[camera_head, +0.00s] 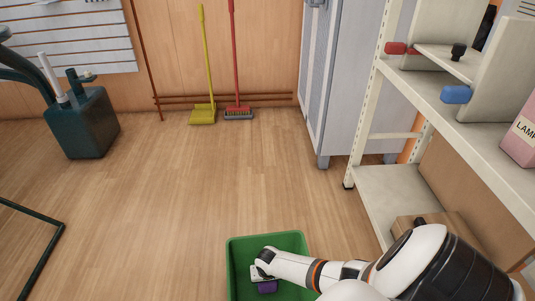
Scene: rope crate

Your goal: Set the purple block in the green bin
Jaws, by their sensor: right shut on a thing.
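The green bin (267,241) stands at the bottom middle of the view, its lower part cut off by the picture edge. My right arm reaches in from the lower right, over the bin's right rim. My right gripper (262,275) is inside the bin's outline, seen from above. It is shut on the purple block (266,287), which shows just below the gripper. The gripper hides part of the block. I cannot tell whether the block touches the bin floor. My left gripper is not in view.
A cream shelf unit (392,190) stands at the right, with a brown box (437,219) low down. A grey cabinet (337,80) stands behind it. A yellow broom (203,112) and a red broom (238,108) lean on the back wall. The wooden floor left of the bin is clear.

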